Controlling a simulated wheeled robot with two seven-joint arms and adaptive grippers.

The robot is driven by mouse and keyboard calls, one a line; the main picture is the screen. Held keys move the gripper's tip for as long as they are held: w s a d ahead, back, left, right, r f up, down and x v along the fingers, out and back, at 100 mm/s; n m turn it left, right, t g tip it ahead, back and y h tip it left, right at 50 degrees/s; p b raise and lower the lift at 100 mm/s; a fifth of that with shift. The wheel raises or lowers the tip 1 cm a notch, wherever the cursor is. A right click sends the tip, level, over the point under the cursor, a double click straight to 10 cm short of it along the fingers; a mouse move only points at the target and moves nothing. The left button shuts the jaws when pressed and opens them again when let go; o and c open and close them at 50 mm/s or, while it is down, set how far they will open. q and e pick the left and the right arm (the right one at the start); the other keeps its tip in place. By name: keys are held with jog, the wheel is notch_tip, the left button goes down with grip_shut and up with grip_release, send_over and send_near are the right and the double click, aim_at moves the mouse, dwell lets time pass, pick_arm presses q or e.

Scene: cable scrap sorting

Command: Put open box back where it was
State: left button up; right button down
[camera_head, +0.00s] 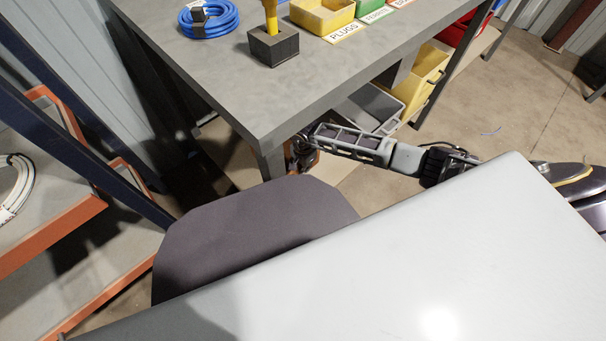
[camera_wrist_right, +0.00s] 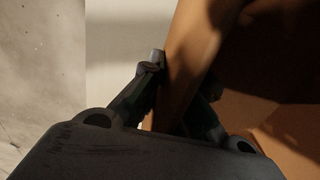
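The open box shows as brown cardboard in the right wrist view (camera_wrist_right: 290,125); most of it is hidden. One upright brown wall or flap (camera_wrist_right: 185,65) runs between the two fingers of my right gripper (camera_wrist_right: 178,92), which appear closed against it. In the head view, my right arm reaches in from the right to below the workbench edge. My right gripper (camera_head: 303,153) is small and dark there, beside the bench's near leg. The whole box cannot be made out in the head view. My left gripper is not in view.
The grey workbench (camera_head: 250,93) holds a blue cable coil (camera_head: 208,20), a dark tool block (camera_head: 273,45) and a yellow bin (camera_head: 322,14). Below it are a grey bin (camera_head: 372,105) and a yellow bin (camera_head: 422,80). An orange-edged shelf (camera_head: 60,235) stands left. Open floor (camera_head: 520,110) lies right.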

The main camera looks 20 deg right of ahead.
jog(key=shift+f+b, duration=0.85)
jog(key=shift+f, duration=1.05)
jog(key=shift+f, duration=0.15)
jog(key=c, duration=1.6)
grip_release()
jog(key=shift+c, duration=0.2)
